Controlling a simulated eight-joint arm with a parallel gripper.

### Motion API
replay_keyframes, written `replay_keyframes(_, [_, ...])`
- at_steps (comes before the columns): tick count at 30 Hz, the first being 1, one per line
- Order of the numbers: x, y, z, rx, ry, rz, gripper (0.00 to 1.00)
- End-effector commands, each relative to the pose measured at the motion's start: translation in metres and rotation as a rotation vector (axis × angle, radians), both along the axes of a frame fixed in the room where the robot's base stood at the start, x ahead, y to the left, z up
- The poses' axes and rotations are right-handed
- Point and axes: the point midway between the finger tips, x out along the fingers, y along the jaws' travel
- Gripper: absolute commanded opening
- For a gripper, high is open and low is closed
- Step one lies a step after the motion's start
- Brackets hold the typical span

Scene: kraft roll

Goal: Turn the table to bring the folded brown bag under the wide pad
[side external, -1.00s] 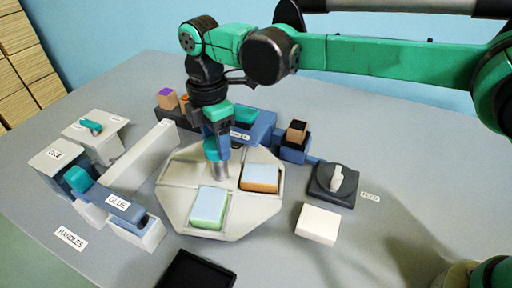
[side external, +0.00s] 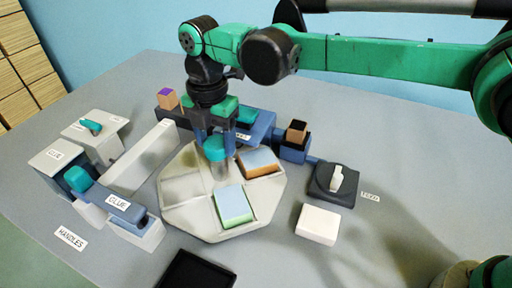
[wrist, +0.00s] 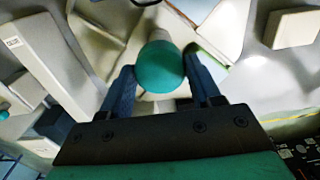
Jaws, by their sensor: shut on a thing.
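The pale eight-sided turntable (side external: 180,205) stands mid-bench with a grey post and teal knob (side external: 216,150) at its centre. My gripper (side external: 214,140) is over the centre, shut on the knob. In the wrist view the round teal knob (wrist: 160,66) sits between my two blue fingers. One block with a pale blue top and orange-brown sides (side external: 258,162) lies on the table's back right. Another with green sides (side external: 234,206) lies front right. I cannot tell which is the folded brown bag, nor which station holds the wide pad.
A blue GLUE arm (side external: 118,203) stands at the left, near a long white bar (side external: 143,157). A blue unit (side external: 262,127) is behind the turntable. At the right are a dark dial (side external: 334,183) and a white block (side external: 318,224). A black tray (side external: 198,270) is in front.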

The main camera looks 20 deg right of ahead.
Motion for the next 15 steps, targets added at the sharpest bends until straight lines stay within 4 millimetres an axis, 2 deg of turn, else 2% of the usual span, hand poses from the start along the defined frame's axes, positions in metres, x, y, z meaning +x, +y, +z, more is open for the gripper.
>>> replay_keyframes(15, [-0.001,0.0009,0.0008,0.003,0.003,0.26,0.0])
